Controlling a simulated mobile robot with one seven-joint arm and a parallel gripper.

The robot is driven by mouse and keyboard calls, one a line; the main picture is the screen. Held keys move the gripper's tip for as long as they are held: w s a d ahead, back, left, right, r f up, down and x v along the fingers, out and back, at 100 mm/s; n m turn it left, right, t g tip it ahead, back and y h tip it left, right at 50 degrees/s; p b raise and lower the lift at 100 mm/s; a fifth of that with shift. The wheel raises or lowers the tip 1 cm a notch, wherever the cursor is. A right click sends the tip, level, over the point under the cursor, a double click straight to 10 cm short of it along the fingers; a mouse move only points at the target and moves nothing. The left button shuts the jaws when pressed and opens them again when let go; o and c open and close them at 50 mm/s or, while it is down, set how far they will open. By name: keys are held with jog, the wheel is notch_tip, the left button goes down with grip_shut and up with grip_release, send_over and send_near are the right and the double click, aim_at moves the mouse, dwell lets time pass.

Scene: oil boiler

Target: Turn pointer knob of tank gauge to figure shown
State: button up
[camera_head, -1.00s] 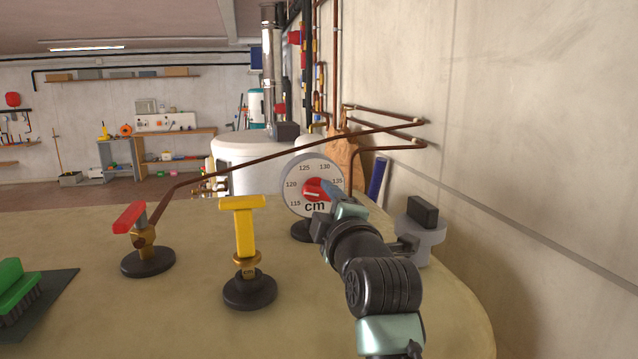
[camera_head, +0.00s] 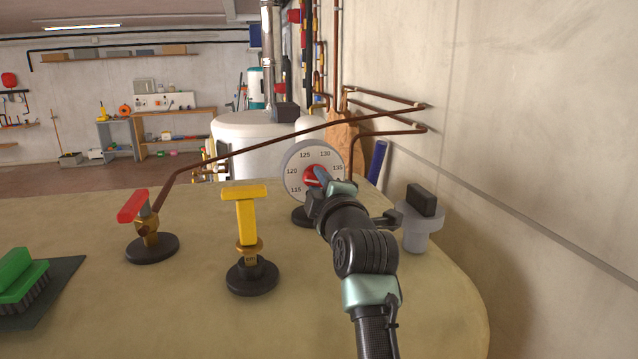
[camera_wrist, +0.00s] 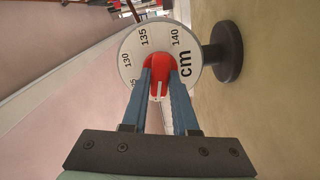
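The tank gauge (camera_head: 298,165) is a round white dial with figures and a red pointer knob (camera_head: 311,172) at its centre, on a black foot. My gripper (camera_head: 317,179) is at the knob and hides part of the dial. In the wrist view the dial (camera_wrist: 130,45) shows 130, 135, 140 and "cm" turned sideways. The red knob (camera_wrist: 159,68), with a white line, lies between the two blue fingers of my gripper (camera_wrist: 161,78). The fingers look spread on either side; firm contact is not clear.
A yellow-handled valve (camera_head: 245,220) and a red-handled valve (camera_head: 145,225) stand left of my arm. A green brush (camera_head: 20,280) lies at far left. A grey stand with a black handle (camera_head: 417,215) is close right of my arm. A copper pipe (camera_head: 260,147) crosses behind.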

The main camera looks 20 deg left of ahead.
grip_shut()
jog(key=shift+f+m+b, duration=0.1)
jog(key=shift+m+b, duration=0.2)
jog(key=shift+b, duration=0.05)
jog(key=shift+m+b, duration=0.8)
jog(key=shift+m, duration=0.1)
jog(key=m+b, duration=0.1)
jog(key=m, duration=0.2)
jog(key=shift+m+b, duration=0.3)
jog(key=shift+b, duration=0.05)
jog(key=m, duration=0.3)
jog(key=shift+m+b, duration=0.35)
jog(key=shift+m, duration=0.05)
jog(key=shift+w+d+m+p, duration=0.1)
jog(key=shift+m+p, duration=0.1)
jog(key=shift+m, duration=2.25)
jog(key=shift+d+m+p, duration=0.1)
jog(key=shift+m+p, duration=0.05)
jog(key=shift+m, duration=2.3)
